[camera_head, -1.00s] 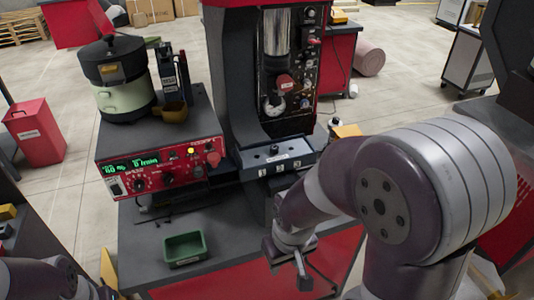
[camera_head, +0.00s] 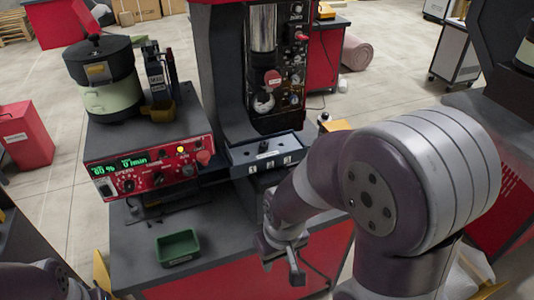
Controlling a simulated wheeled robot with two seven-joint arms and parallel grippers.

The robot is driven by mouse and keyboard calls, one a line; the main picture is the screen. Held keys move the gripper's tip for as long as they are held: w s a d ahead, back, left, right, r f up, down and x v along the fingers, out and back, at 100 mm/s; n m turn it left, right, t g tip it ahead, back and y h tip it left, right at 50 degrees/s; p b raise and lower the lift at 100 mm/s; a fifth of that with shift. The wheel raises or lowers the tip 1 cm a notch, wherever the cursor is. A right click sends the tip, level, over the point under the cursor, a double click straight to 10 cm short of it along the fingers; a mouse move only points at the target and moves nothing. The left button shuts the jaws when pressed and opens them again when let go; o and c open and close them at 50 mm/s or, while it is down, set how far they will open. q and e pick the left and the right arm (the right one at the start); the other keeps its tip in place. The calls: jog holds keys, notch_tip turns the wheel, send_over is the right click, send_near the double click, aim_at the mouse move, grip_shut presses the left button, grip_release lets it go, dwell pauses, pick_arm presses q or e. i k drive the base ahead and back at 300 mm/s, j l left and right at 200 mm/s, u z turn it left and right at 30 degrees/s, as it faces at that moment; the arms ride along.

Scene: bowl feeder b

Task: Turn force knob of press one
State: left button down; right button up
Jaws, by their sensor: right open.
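My right gripper (camera_head: 282,262) is open and empty, low in front of the bench's front edge, below and apart from the press panel. My left arm shows only at the lower left corner; its gripper is mostly cut off and its jaws are unclear.
A red control box (camera_head: 150,172) with a green display sits left of the press, below a bowl feeder (camera_head: 108,95). A grey tray (camera_head: 265,152) juts from the press front. A green bin (camera_head: 178,248) lies at the bench front. My right forearm covers the right side.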

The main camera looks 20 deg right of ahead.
aim_at(295, 58)
jog(key=u, duration=1.55)
jog(key=z, duration=2.55)
jog(key=i+l, duration=0.1)
jog(key=l, duration=0.2)
jog(key=i+l+z, duration=0.1)
jog(key=l, duration=0.2)
